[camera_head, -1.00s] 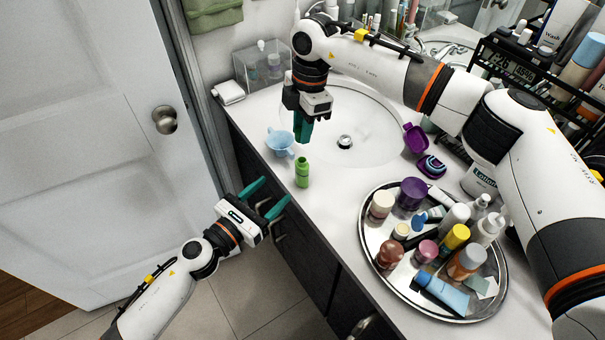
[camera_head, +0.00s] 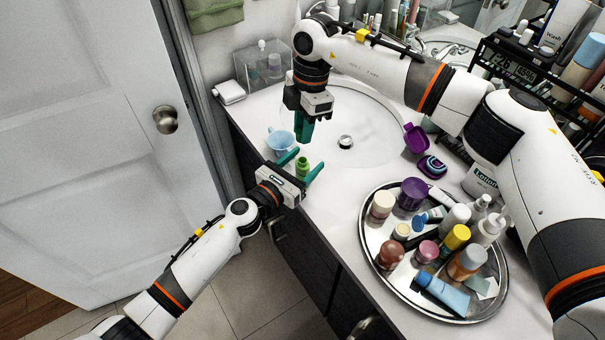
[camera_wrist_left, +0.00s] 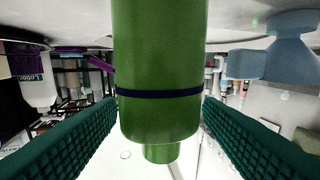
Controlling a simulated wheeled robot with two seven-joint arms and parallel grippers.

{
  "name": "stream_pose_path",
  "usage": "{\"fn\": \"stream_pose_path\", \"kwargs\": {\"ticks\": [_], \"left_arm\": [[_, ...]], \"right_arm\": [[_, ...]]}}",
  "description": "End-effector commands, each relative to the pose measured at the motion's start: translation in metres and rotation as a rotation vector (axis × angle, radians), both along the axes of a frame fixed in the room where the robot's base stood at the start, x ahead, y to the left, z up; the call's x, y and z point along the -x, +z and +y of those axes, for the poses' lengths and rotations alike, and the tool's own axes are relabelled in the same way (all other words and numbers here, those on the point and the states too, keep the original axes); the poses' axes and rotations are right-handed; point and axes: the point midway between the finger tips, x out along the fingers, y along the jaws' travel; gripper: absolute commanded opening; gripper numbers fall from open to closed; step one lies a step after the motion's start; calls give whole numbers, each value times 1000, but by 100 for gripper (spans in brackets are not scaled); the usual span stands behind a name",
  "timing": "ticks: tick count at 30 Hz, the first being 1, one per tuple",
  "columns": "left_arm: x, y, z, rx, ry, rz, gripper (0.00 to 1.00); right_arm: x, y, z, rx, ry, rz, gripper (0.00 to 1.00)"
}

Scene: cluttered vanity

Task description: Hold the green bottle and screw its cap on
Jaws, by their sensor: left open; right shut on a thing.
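The green bottle (camera_head: 302,168) stands upright near the front edge of the counter, its narrow neck bare. My left gripper (camera_head: 301,166) is open with one teal finger on each side of the bottle. In the left wrist view the bottle (camera_wrist_left: 160,70) fills the middle between the spread fingers, upside down in the picture, with a dark band around it and a gap to each finger. My right gripper (camera_head: 303,130) points down above and just behind the bottle, its fingers shut on the cap, which the fingers hide.
A round metal tray (camera_head: 374,268) crowded with bottles and tubes lies to the right. A purple case (camera_head: 416,138) and the sink basin (camera_head: 372,125) are behind. Counter right of the bottle is clear.

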Motion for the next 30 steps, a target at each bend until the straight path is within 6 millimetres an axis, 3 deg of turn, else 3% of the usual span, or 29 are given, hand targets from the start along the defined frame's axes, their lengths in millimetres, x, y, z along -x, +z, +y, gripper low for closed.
{"fn": "stream_pose_path", "kwargs": {"ticks": [4, 15, 20, 30], "left_arm": [[0, 0, 0, 0, 0, 0, 61], [0, 0, 0, 0, 0, 0, 0], [0, 0, 0, -1, 0, 1, 0], [0, 0, 0, -1, 0, 1, 0]], "right_arm": [[0, 0, 0, 0, 0, 0, 5], [0, 0, 0, 0, 0, 0, 5], [0, -3, 0, 0, 0, 1, 5], [1, -47, -1, -5, -1, -1, 5]]}}
